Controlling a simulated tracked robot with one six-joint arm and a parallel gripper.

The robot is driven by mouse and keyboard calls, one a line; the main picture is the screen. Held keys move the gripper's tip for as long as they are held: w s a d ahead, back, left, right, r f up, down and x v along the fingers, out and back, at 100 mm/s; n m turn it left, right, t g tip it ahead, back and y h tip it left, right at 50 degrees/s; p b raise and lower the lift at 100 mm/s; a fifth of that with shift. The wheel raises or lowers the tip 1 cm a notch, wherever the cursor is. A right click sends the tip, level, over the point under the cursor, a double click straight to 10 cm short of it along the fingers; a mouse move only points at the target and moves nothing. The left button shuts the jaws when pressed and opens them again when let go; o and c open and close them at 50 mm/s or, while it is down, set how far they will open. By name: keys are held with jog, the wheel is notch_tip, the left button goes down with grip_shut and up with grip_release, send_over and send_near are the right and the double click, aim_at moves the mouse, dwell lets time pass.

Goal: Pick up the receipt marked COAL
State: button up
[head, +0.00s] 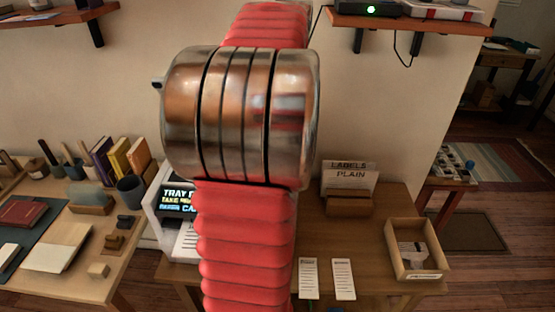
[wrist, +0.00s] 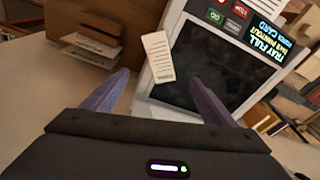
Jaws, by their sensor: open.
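In the wrist view my gripper (wrist: 158,79) is open, with its two purple-grey fingers apart and nothing held between them. A white printed slip (wrist: 158,56) lies ahead between the fingertips, against the dark panel of a white machine; its heading is too small to read. In the head view a printed sheet (head: 187,241) shows at the machine's front, partly behind my arm. Two more slips, a left one (head: 308,278) and a right one (head: 343,279), lie on the wooden table. I cannot read which slip is marked COAL. My gripper is hidden in the head view.
The white machine's screen (head: 178,199) reads TRAY FULL in the wrist view. A holder (head: 348,207) of cards marked LABELS PLAIN stands behind the slips. A wooden box (head: 398,270) with papers sits at right. A crowded desk (head: 122,268) stands at left.

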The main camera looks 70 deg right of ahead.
dwell(0.3)
jog(key=shift+w+d+f, duration=0.1)
jog(key=shift+d+f, duration=0.1)
jog(key=shift+f, duration=1.2)
jog(key=shift+w+d+f, duration=0.1)
jog(key=shift+d+f, duration=0.1)
jog(key=shift+f, duration=1.25)
jog(key=shift+w+d+f, duration=0.1)
jog(key=shift+d+f, duration=0.1)
jog(key=shift+f, duration=1.2)
jog(key=shift+w+d+f, duration=0.1)
jog(key=shift+d+f, duration=0.05)
jog(key=shift+f, duration=0.7)
jog(key=shift+w+d+f, duration=0.1)
jog(key=shift+d+f, duration=0.05)
jog(key=shift+f, duration=0.7)
jog(key=shift+w+d+f, duration=0.1)
jog(key=shift+d+f, duration=0.05)
jog(key=shift+f, duration=0.7)
jog(key=shift+c, duration=0.4)
jog(key=c, duration=1.3)
jog(key=shift+s, duration=0.1)
